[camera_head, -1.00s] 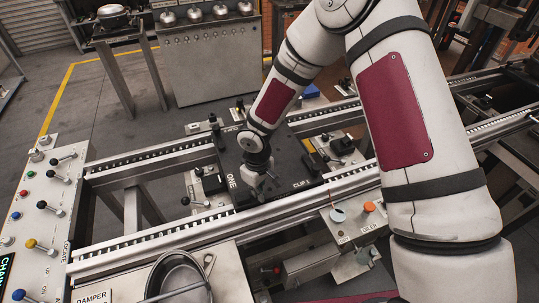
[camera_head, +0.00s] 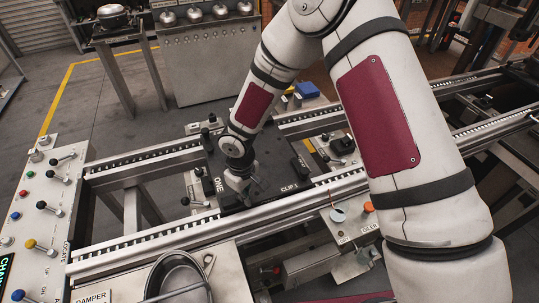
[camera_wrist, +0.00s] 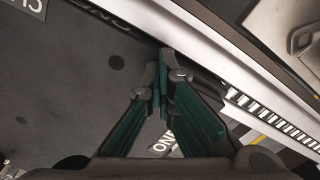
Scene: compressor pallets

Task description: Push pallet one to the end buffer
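Pallet one (camera_head: 262,192) is a dark plate marked ONE and CLIP 1, lying across the two conveyor rails. My gripper (camera_head: 238,186) is low over its left part, beside the ONE label. In the wrist view my gripper (camera_wrist: 163,80) has its green-sided fingers together at the tips, with nothing visible between them. The pallet's dark surface (camera_wrist: 70,90) fills the left of that view. Whether the fingertips touch the pallet is hidden. No label in view names the end buffer.
The near rail (camera_head: 160,238) and far rail (camera_head: 150,162) run left to a control panel (camera_head: 40,215) with knobs and levers. The track between them is open left of the pallet. A damper tray with a round pan (camera_head: 180,280) stands in front. An oiler box (camera_head: 352,222) is at right.

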